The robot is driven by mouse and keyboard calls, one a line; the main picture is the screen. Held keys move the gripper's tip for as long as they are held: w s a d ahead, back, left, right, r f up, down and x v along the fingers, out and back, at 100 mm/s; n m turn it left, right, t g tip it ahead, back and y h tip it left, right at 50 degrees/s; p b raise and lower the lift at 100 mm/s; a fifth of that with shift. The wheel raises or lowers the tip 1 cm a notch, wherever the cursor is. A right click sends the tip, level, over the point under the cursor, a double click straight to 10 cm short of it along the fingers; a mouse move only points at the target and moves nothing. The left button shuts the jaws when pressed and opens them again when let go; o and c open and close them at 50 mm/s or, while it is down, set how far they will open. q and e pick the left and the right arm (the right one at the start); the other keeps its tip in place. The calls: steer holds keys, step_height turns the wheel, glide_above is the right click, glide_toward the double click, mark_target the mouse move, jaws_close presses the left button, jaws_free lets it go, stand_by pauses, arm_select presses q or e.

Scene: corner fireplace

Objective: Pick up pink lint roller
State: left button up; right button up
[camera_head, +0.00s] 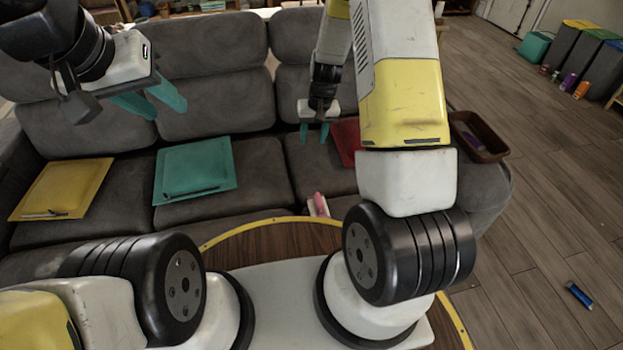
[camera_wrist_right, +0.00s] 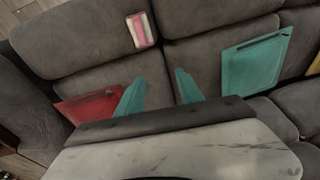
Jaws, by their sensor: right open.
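The pink lint roller (camera_head: 320,204), with a white part beside the pink, lies near the front edge of the grey sofa seat in the head view. It also shows in the right wrist view (camera_wrist_right: 143,30), near the top and beyond the fingertips. My right gripper (camera_head: 314,133) is open and empty above the sofa, further back than the roller and apart from it. Its two teal fingers (camera_wrist_right: 158,82) stand spread in the wrist view. My left gripper (camera_head: 154,103) hangs at the upper left, above the sofa, with its teal fingers apart and nothing between them.
A yellow folder (camera_head: 75,182), a teal folder (camera_head: 213,163) and a red folder (camera_head: 346,138) lie on the sofa (camera_head: 265,168). A brown tray (camera_head: 478,137) rests on the right armrest. A blue can (camera_head: 579,295) lies on the open wooden floor. Bins (camera_head: 561,50) stand far right.

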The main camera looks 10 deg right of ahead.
steer(key=g+h, duration=0.1)
steer(key=g, duration=0.1)
glide_above(319, 199)
steer(key=f, duration=2.2)
steer(key=shift+s+a, duration=0.1)
steer(key=shift+s, duration=0.15)
steer(key=f, duration=0.7)
steer(key=shift+w, duration=0.2)
jaws_close()
